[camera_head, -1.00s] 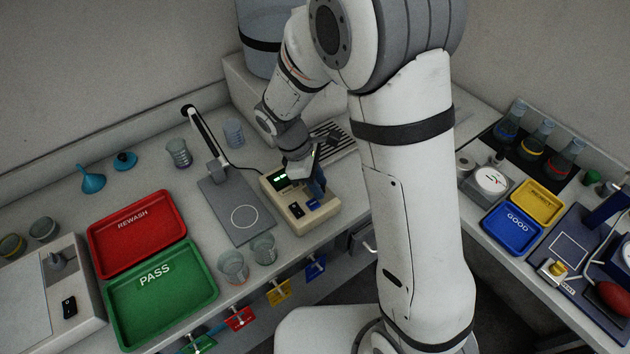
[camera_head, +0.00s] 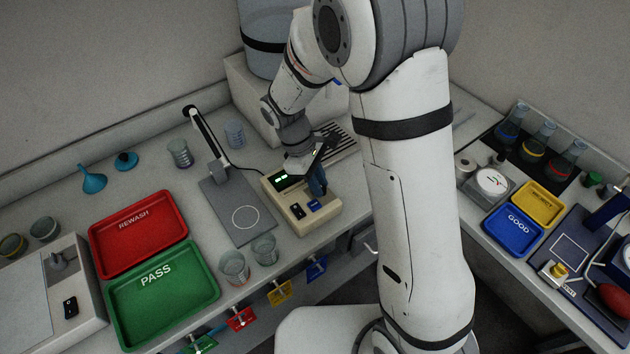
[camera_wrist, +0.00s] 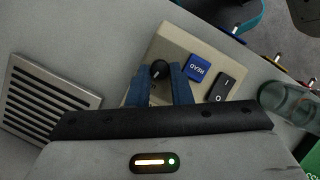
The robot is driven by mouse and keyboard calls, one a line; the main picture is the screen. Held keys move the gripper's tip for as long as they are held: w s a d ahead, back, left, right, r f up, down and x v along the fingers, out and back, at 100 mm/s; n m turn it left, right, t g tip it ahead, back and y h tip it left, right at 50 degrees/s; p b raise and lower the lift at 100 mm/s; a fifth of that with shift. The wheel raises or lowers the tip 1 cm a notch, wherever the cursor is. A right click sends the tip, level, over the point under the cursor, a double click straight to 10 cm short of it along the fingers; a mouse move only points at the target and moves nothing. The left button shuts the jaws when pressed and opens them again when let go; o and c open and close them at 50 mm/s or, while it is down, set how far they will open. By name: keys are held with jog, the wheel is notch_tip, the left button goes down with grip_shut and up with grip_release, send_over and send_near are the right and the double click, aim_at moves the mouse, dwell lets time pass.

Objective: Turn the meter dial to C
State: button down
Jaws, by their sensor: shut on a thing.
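The meter (camera_head: 318,222) is a beige box with a green lit display (camera_head: 281,178), a blue button and a black switch, standing on the left bench. In the wrist view its body (camera_wrist: 180,43) shows the blue READ button (camera_wrist: 198,68), the black rocker switch (camera_wrist: 222,87) and a round black dial (camera_wrist: 159,69). My gripper (camera_wrist: 161,76) points down at the meter, its blue fingers shut on the dial from either side. In the head view the fingers (camera_head: 317,182) hide the dial. I cannot read the dial's letters or its pointer in either view.
A grey stand plate (camera_head: 238,212) is left of the meter, with glass beakers (camera_head: 264,249) in front. Red (camera_head: 140,232) and green (camera_head: 165,295) trays lie further left. A slotted vent (camera_wrist: 40,95) is beside the meter. Colored tabs hang along the bench's front edge.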

jog(key=m, duration=0.1)
jog(key=m+g, duration=0.1)
jog(key=m, duration=0.1)
jog(key=m+y, duration=0.1)
jog(key=shift+s+d+f+m+g, duration=0.1)
jog(key=shift+d+f+m+g, duration=0.05)
jog(key=shift+d+m+g, duration=0.15)
jog(key=m, duration=0.2)
jog(key=m+y, duration=0.1)
jog(key=m, duration=0.1)
jog(key=shift+d+m+g+y, duration=0.15)
jog(key=shift+m+g+y, duration=0.15)
jog(key=shift+m+g, duration=0.1)
jog(key=c, duration=1.6)
grip_release()
